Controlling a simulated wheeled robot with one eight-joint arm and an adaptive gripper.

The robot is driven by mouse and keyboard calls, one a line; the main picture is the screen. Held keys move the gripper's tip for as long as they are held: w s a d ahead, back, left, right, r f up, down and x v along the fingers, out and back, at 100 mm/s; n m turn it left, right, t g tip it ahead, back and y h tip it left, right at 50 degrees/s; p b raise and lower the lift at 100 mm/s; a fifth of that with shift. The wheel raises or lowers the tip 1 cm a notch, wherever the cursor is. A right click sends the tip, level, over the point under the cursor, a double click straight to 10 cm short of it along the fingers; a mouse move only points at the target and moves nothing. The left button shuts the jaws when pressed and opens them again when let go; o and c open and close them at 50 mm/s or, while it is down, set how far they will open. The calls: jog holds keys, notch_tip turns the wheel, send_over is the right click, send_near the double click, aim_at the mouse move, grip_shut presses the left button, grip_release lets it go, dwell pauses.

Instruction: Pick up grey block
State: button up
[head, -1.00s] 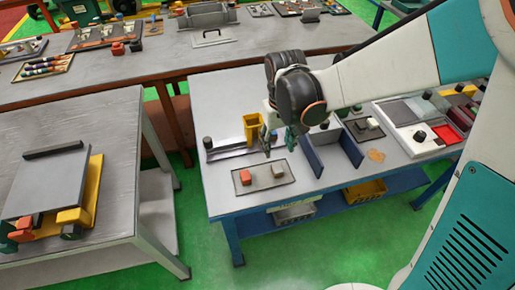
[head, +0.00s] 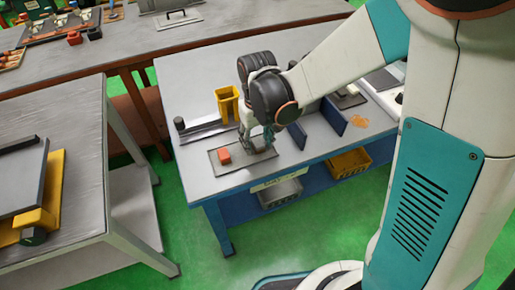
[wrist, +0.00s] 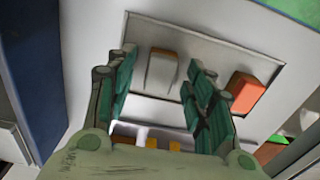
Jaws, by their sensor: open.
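The grey block (wrist: 161,72) stands on a flat grey tray (wrist: 205,48) in the wrist view; its far edge looks brown. My gripper (wrist: 158,85) is open, with its green fingers apart on the left and right of the block as pictured. No contact with the block shows, and I cannot tell how far down the fingertips reach. In the head view my gripper (head: 262,140) is over the right part of the tray (head: 207,160) and hides the grey block.
An orange-red block (head: 224,156) sits on the same tray, close to the right finger in the wrist view (wrist: 246,92). Blue upright panels (head: 333,116) stand to the right on the table.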

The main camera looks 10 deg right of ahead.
jog(key=c, duration=1.1)
jog(key=shift+c, duration=0.2)
jog(key=shift+r, duration=0.1)
